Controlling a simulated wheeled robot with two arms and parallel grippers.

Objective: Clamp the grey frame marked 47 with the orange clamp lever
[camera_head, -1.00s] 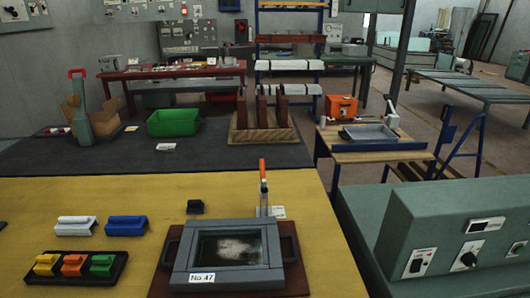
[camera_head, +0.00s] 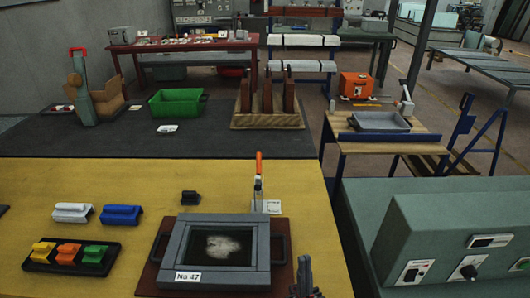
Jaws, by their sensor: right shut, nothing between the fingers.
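The grey frame (camera_head: 176,245) carries a white label reading No 47 and lies on a dark red-brown base plate (camera_head: 147,274) with black side handles, on the yellow table top. The clamp lever (camera_head: 259,166) has an orange grip and stands upright behind the frame's back right corner. My right gripper (camera_head: 304,268) shows at the bottom edge, right of the frame's front right corner. It is shut and empty, apart from the lever. My left gripper is out of view.
A black tray (camera_head: 35,266) with yellow, orange and green blocks lies left of the frame. A green control box (camera_head: 430,240) stands at right. Yellow surface right of the lever is mostly clear.

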